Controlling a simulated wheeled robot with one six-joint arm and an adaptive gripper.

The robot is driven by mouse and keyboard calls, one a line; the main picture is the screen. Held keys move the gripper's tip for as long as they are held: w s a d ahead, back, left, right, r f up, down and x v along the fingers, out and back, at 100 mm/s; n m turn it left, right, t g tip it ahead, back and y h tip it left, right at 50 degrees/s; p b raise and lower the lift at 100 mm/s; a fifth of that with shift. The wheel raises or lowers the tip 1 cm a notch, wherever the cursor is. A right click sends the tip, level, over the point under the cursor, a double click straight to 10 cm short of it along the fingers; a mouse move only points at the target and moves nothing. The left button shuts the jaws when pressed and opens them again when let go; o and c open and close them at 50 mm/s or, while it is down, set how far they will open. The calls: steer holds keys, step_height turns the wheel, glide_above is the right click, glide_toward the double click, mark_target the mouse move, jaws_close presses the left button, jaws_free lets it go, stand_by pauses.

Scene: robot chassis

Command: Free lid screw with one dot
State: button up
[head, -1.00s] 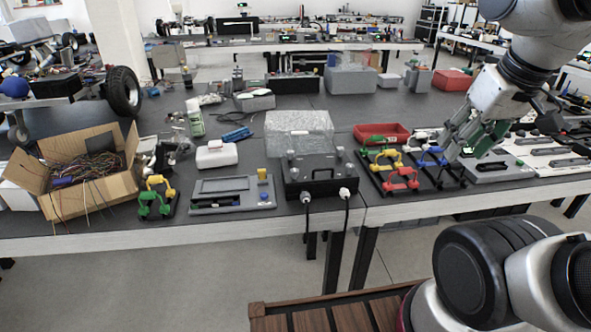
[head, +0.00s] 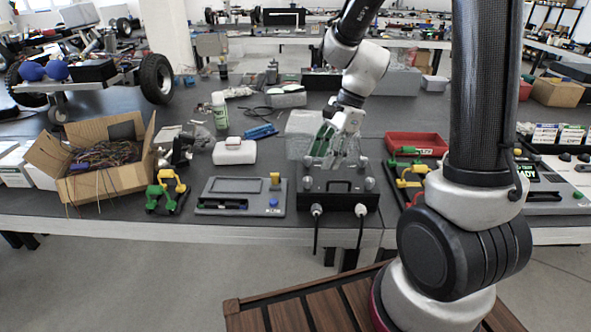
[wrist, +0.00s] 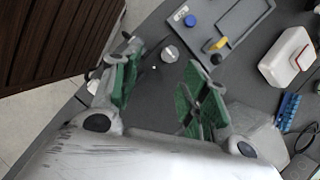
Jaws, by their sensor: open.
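The black chassis (head: 340,201) stands at the table's front edge with silver lid screws at its corners, such as the front left screw (head: 307,185) and front right screw (head: 369,184). My gripper (head: 334,160) is open and empty above the chassis, in front of the clear box (head: 300,138). In the wrist view, its green-padded fingers (wrist: 161,58) are spread, and a silver screw (wrist: 170,53) shows between their tips. One small white dot (wrist: 154,67) lies beside that screw on the dark surface. Whether a finger touches anything cannot be told. The other screws' dots cannot be made out.
A grey panel (head: 240,190) with a yellow switch is left of the chassis. Two cables hang from the chassis front. A red bin (head: 416,144) and colored handles (head: 407,180) are to the right, partly behind my arm. An open cardboard box (head: 95,165) stands at left.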

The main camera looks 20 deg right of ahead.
mark_target(307, 179)
steer(key=a+f+m, duration=0.1)
steer(key=f, duration=0.1)
steer(key=w+a+f+m, duration=0.1)
steer(key=f, duration=0.1)
steer(key=a+f+m, duration=0.1)
steer(key=f, duration=0.1)
steer(key=shift+w+a+f, duration=0.15)
steer(key=shift+a+f, duration=0.25)
jaws_close()
